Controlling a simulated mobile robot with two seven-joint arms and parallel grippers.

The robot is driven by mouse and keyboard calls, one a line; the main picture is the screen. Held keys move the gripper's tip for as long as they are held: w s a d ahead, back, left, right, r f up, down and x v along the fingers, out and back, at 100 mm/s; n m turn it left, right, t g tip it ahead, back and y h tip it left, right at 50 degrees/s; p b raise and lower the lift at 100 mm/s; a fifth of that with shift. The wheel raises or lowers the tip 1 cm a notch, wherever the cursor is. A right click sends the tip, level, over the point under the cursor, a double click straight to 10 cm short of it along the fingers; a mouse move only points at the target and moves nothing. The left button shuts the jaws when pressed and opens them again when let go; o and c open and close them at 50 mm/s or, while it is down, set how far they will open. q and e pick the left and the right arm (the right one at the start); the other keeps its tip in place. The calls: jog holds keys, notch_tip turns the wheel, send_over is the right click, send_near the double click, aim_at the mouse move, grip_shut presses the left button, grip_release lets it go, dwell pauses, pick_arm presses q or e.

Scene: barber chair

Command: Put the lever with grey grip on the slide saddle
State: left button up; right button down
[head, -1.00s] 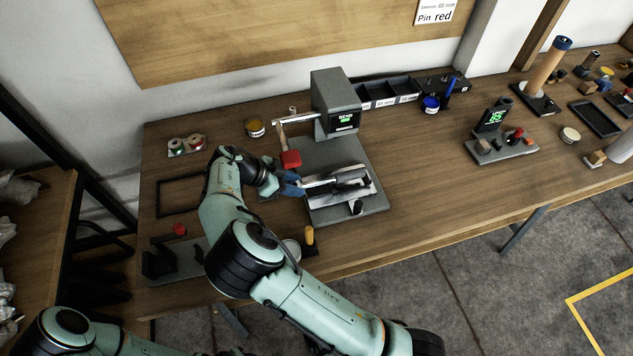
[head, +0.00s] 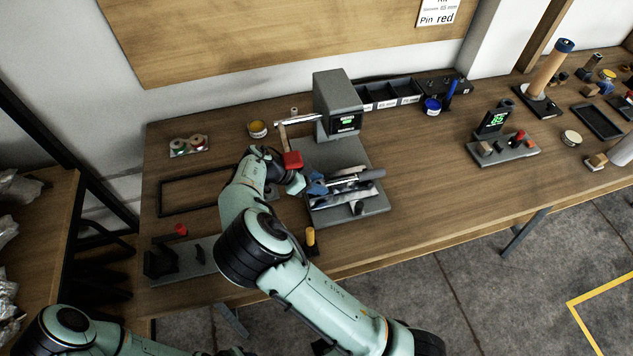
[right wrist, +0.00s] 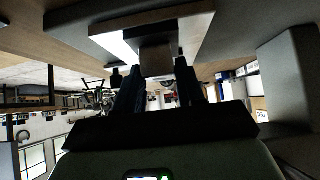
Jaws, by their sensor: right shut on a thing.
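My right gripper (head: 318,184) is shut on the lever with grey grip (head: 371,175), whose grip points right, away from the fingers. The lever is over the slide saddle (head: 347,197), a pale block on the grey base of the press-like machine. I cannot tell whether the lever touches the saddle. In the right wrist view, the fingers (right wrist: 158,75) close around a dark grey piece (right wrist: 157,58), with a pale plate edge right behind it. My left gripper is not in view; only part of my left arm shows at the lower left.
The machine head with its display (head: 343,121) stands behind the saddle. The table right of the machine is clear up to a small display stand (head: 500,145).

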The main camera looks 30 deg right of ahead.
jog(key=c, duration=0.7)
grip_release()
jog(key=shift+f, duration=0.2)
jog(key=shift+r, duration=0.1)
jog(key=shift+a+r, duration=0.15)
jog(key=shift+r, duration=0.1)
jog(key=v, duration=0.2)
jog(key=shift+w+a+r, duration=0.15)
jog(key=shift+a+r, duration=0.05)
jog(key=shift+a, duration=0.05)
jog(key=w+a, duration=0.1)
jog(key=a, duration=0.6)
jog(key=w+a+p, duration=0.1)
jog(key=a, duration=0.3)
jog(key=shift+w+a, duration=0.35)
jog(key=shift+w, duration=0.05)
